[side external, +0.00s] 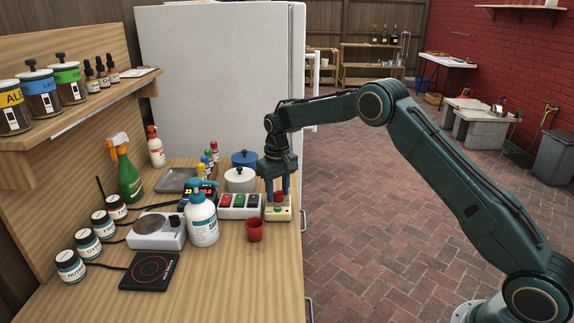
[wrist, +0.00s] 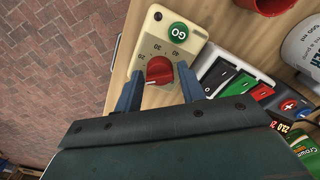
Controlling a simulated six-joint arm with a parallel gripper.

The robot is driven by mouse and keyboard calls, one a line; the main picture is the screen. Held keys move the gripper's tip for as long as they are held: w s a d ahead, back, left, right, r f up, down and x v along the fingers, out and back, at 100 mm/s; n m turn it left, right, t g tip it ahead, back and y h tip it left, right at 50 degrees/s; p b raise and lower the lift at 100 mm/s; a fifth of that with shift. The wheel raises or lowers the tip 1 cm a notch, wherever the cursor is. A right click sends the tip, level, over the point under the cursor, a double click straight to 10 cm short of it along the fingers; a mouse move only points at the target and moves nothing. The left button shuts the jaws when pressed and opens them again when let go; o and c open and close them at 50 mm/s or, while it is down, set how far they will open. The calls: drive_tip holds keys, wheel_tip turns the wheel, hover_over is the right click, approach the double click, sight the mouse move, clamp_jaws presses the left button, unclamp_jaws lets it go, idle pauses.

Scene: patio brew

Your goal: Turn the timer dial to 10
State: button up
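The timer (wrist: 194,47) is a cream box with a red dial (wrist: 159,69), printed numbers around the dial and a green GO button (wrist: 177,37). In the side view the timer (side external: 285,214) sits near the right edge of the bench. My gripper (side external: 277,190) points down over it. In the wrist view my gripper (wrist: 159,83) is open, with one finger on each side of the dial and gaps showing. Numbers 20, 30 and 40 can be made out; 10 is not readable. I cannot tell which number the dial points to.
A red cup (side external: 254,231) stands just in front of the timer. A switch box (side external: 240,206) with coloured rockers is close on its left, beside a white pump bottle (side external: 203,222). White and blue pots (side external: 240,179) stand behind. The bench edge drops off to the right.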

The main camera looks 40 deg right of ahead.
drive_tip(key=shift+r, duration=0.1)
wheel_tip(320, 180, up, 14)
drive_tip(key=shift+f, duration=0.2)
idle(0.6)
drive_tip(key=shift+r, duration=0.1)
